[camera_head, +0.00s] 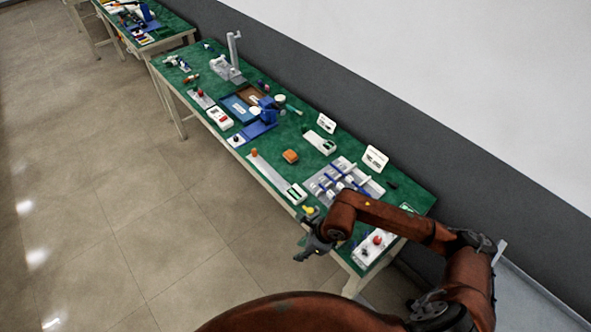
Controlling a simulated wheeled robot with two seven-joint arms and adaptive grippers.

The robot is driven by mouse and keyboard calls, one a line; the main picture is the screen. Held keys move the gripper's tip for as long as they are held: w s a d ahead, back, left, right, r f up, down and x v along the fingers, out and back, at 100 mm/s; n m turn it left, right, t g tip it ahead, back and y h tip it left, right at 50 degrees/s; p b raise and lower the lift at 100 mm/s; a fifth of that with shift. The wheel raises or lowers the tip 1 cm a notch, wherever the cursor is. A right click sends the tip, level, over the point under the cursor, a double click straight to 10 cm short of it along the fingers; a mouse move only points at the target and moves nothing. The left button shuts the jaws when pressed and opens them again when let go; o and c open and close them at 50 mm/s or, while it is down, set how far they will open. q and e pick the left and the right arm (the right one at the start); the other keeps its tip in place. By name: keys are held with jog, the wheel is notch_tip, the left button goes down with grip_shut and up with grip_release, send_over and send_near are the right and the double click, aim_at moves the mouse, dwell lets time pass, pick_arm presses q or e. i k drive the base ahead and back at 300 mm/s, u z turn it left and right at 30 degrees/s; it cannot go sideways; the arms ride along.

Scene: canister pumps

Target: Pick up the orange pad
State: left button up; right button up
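The orange pad (290,156) is a small rounded block lying on the green top of the long table, near its middle. It lies clear of the things around it. My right gripper (300,249) is dark and hangs at the table's front edge, below and slightly right of the pad in the picture. It is well apart from the pad. Its fingers look parted, with nothing seen between them. My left gripper is not in view.
A grey strip with an orange knob (254,152) lies left of the pad. A blue machine (268,112) stands farther left. A white box with a red button (376,240) sits near my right arm.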

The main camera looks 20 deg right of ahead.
aim_at(291, 157)
jog(key=u, duration=0.6)
jog(key=i, duration=1.3)
jog(key=z, duration=1)
jog(key=i, duration=0.75)
jog(key=z, duration=0.7)
